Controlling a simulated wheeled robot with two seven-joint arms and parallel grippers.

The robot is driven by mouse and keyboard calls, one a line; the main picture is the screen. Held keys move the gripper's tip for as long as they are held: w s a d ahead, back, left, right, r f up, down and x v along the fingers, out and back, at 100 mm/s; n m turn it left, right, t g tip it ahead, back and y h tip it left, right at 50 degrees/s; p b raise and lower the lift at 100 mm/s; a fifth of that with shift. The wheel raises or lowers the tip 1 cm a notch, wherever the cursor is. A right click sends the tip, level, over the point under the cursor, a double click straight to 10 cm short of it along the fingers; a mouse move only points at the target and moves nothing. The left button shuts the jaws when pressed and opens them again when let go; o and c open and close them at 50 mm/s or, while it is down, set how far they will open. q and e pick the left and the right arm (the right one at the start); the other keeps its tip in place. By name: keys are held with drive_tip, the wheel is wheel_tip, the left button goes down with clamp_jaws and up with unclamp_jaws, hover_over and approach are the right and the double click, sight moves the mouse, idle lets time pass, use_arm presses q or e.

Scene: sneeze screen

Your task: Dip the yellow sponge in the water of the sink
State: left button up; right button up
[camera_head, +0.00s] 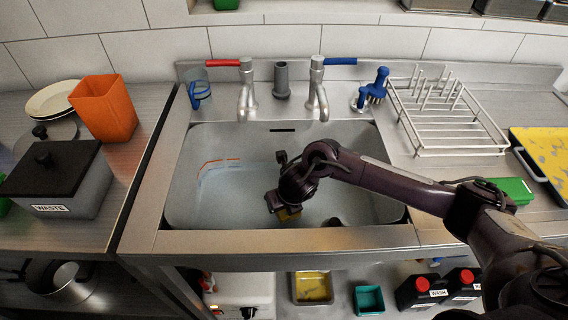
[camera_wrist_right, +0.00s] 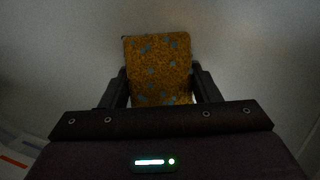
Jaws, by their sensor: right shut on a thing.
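The sink (camera_head: 225,140) is a metal basin with pale water in it, in the middle of the head view. My right gripper (camera_head: 287,210) reaches down into the basin and is shut on the yellow sponge (camera_head: 290,215). In the head view only a small part of the sponge shows below the gripper. In the right wrist view the sponge (camera_wrist_right: 158,68) is yellow-brown with bluish specks, between both fingers of the gripper (camera_wrist_right: 161,88). Whether the sponge touches the water is hard to tell. My left gripper is not in view.
Two taps (camera_head: 246,90) with red and blue handles stand behind the basin. A metal dish rack (camera_head: 450,120) is on the right counter, near a blue brush (camera_head: 376,88). An orange container (camera_head: 103,108) and a black-lidded waste box (camera_head: 52,180) stand on the left counter.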

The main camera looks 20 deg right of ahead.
drive_tip(key=shift+r+p, duration=3.85)
drive_tip(key=shift+r, duration=0.7)
wheel_tip(320, 180, up, 9)
drive_tip(key=p, duration=0.7)
drive_tip(key=shift+p, duration=0.4)
wheel_tip(320, 180, up, 4)
drive_tip(key=p, duration=0.3)
drive_tip(key=shift+f, duration=0.2)
